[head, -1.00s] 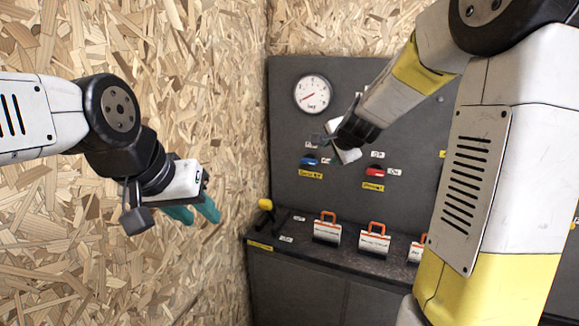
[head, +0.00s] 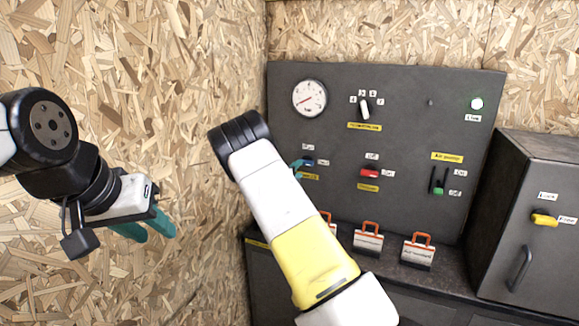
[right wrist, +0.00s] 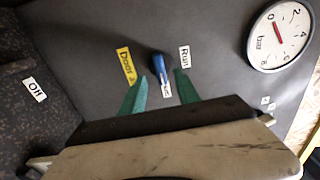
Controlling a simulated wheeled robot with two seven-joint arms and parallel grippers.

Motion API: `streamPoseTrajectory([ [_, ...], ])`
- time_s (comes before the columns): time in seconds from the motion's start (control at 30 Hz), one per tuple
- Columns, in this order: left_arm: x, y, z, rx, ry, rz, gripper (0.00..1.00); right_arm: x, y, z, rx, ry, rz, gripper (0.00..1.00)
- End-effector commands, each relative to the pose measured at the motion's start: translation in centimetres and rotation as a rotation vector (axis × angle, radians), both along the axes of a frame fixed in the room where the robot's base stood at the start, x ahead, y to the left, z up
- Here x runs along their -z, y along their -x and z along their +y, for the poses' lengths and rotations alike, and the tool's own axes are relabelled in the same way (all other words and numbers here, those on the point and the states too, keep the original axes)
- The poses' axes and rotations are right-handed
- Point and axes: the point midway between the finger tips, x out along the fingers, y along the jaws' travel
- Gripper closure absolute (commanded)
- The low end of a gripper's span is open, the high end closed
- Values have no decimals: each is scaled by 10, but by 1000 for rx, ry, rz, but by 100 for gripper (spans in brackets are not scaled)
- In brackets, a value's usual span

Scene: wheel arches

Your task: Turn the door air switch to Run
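The door air switch is a blue knob (head: 308,162) on the left of the dark panel, above a yellow label. In the right wrist view the blue knob (right wrist: 159,66) has a pale mark pointing to a small white label, not to the Run label (right wrist: 184,58). My right gripper (right wrist: 160,82) is open, its teal fingers on either side of the knob. I cannot tell whether they touch it. In the head view its fingertips (head: 297,166) are mostly hidden behind my right arm. My left gripper (head: 152,231) is open and empty before the chipboard wall.
The panel also has a gauge (head: 310,98), a black selector (head: 364,108), a red switch (head: 369,173) and a green-tipped lever (head: 438,185). Orange-handled tags (head: 368,240) stand on the ledge below. A grey cabinet (head: 540,190) is at the right.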

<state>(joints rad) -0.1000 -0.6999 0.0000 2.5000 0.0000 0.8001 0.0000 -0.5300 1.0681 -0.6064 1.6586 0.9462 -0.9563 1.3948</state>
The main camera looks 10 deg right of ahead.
Motion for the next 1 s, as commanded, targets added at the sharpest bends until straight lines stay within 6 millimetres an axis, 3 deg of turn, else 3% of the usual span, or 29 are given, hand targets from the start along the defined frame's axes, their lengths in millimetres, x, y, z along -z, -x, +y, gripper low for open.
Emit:
streamPoseTrajectory([
  [0.2,0,0,0,0,0,0,64,0,-30,-21,0,2,0,62],
  [0.4,0,0,0,0,0,0,64,0,-48,-33,0,1,2,62],
  [0.73,0,0,0,0,0,0,64,0,-53,-36,-1,1,3,62],
  [0.93,0,0,0,0,0,0,64,0,-52,-36,-1,1,3,99],
  [1.0,0,0,0,0,0,0,64,0,-52,-36,-1,1,3,100],
])
